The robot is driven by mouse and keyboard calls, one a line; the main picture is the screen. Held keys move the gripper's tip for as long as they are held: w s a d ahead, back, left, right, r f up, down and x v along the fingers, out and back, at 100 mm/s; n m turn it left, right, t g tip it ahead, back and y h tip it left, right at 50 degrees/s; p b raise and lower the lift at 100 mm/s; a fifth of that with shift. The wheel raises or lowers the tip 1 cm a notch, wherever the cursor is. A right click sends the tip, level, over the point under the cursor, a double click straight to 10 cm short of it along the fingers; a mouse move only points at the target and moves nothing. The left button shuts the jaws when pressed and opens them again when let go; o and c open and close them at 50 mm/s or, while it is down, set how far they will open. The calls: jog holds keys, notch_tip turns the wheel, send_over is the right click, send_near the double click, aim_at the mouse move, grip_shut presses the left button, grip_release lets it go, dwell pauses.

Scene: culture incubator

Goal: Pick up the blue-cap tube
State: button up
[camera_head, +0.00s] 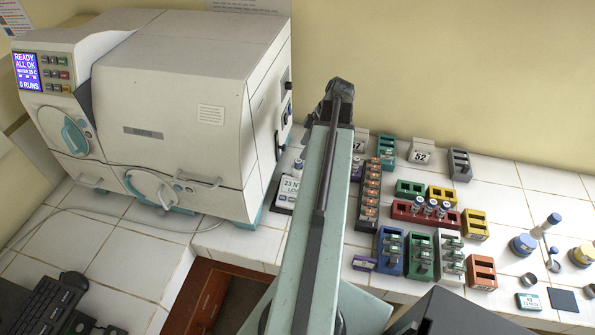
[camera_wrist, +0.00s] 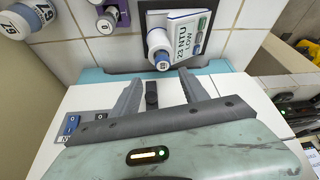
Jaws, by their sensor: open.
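Several blue-capped tubes are in view, and I cannot tell which one the task names. In the wrist view, one blue-capped tube (camera_wrist: 160,55) lies just beyond my fingertips, beside a meter reading 23 NTU LOW (camera_wrist: 188,38). The head view shows a small blue-capped tube (camera_head: 297,167) by that meter. In the head view my arm hides part of the bench.
A large white machine (camera_head: 170,110) fills the left. Coloured racks, including a blue rack (camera_head: 390,252) and a yellow rack (camera_head: 474,226), crowd the middle right of the tiled bench. Round yellow-and-blue containers (camera_head: 523,246) stand farther right. A keyboard (camera_head: 45,305) lies at lower left.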

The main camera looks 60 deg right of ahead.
aim_at(299, 161)
jog(key=shift+w+a+f, duration=0.1)
jog(key=shift+w+f, duration=0.1)
jog(key=shift+f, duration=0.3)
jog(key=b+x, duration=0.5)
jog(key=shift+s+a+f, duration=0.2)
jog(key=shift+s+f, duration=0.05)
jog(key=shift+s, duration=0.1)
jog(key=shift+r, duration=0.2)
grip_shut()
